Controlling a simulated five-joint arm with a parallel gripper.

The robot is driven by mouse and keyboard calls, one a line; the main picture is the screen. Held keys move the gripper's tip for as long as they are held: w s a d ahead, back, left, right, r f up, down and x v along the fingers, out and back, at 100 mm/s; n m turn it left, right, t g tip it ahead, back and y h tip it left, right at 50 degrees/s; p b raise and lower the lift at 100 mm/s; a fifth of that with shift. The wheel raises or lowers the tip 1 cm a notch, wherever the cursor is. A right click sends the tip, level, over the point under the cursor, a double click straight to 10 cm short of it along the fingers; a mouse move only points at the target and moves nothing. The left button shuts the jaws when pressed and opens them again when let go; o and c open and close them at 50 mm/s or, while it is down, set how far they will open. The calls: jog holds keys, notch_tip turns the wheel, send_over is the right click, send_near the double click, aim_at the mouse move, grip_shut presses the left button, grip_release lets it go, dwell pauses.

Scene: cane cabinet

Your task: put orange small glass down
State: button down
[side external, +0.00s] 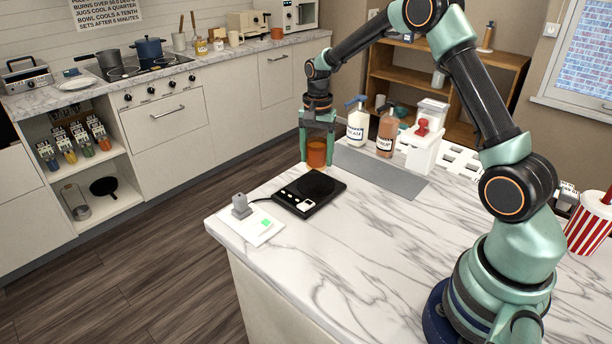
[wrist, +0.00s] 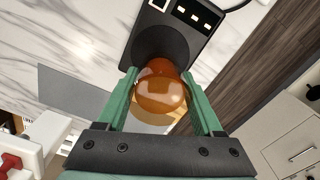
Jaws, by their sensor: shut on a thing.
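An orange small glass (side external: 316,152) is held between the green fingers of my gripper (side external: 318,140) in the side external view. It looks upright, at the far edge of the marble counter, just behind the black scale. In the wrist view, the orange glass (wrist: 161,88) sits between the two fingers of my gripper (wrist: 162,95), which are shut on it. I cannot tell whether its base touches the counter. Part of its sides is hidden by the fingers.
A black scale (side external: 307,193) and a white plate with a grey block (side external: 250,222) lie in front of the glass. A grey mat (side external: 382,174), two pump bottles (side external: 357,123) and a white-red dispenser (side external: 424,140) stand to its right. The front marble (side external: 330,250) is clear.

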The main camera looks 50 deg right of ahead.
jog(key=shift+f, duration=2.65)
jog(key=shift+f, duration=0.1)
jog(key=shift+c, duration=0.2)
grip_release()
